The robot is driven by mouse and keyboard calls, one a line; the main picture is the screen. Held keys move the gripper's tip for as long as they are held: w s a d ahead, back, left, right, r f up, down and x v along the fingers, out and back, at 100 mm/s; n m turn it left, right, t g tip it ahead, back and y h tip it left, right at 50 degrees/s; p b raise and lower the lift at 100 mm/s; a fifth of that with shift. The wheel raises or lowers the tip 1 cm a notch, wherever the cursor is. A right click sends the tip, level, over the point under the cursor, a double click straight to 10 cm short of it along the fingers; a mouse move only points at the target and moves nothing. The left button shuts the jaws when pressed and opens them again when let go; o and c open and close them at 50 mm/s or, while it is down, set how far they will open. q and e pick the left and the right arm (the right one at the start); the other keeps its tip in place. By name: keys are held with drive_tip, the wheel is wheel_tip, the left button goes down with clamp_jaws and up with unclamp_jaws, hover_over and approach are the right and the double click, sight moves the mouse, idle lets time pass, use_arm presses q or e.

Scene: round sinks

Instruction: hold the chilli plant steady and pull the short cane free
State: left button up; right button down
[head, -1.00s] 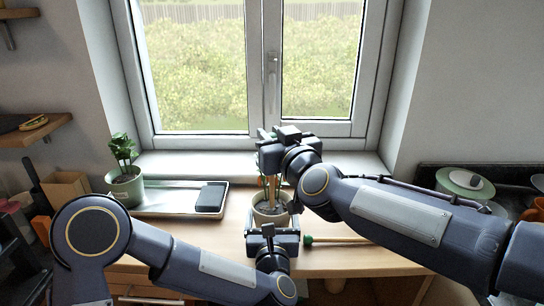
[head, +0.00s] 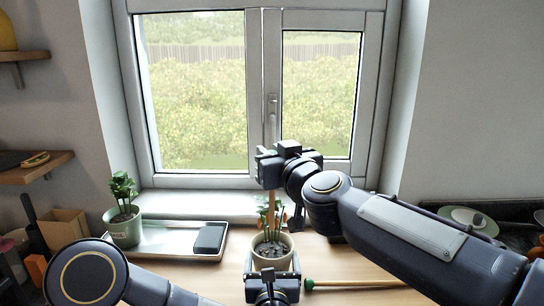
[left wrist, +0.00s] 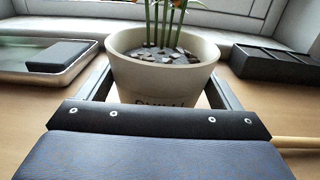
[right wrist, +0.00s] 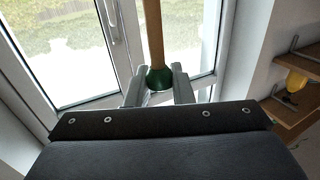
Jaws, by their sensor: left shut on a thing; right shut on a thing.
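The chilli plant (head: 264,215) stands upright in a cream pot (head: 270,260). My left gripper (head: 272,276) is shut around the pot, with a finger on each side in the left wrist view. Several thin stems rise from the pot's dark chips (left wrist: 165,56). My right gripper (head: 268,180) is above the plant, shut on the green-capped end of the short cane (head: 270,205). In the right wrist view the green cap (right wrist: 159,78) sits between the fingers. The cane runs down towards the plant; leaves hide its lower end, so I cannot tell whether it touches the soil.
Another cane (head: 355,284) with a green end lies on the worktop right of the pot. A tray (head: 165,240) with a dark block and a second potted plant (head: 124,215) are at left. The window (head: 268,95) is behind. A dark compartmented box (left wrist: 275,62) stands behind right.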

use_arm(q)
drive_tip(key=shift+f, duration=0.35)
drive_tip(key=shift+r, duration=0.15)
drive_tip(key=shift+c, duration=0.3)
drive_tip(key=o, duration=1)
drive_tip(key=shift+r, duration=0.1)
use_arm(e)
drive_tip(key=w+r, duration=0.3)
drive_tip(key=w, duration=0.3)
drive_tip(key=shift+w+a+r, duration=0.15)
drive_tip(key=shift+a+r, duration=0.15)
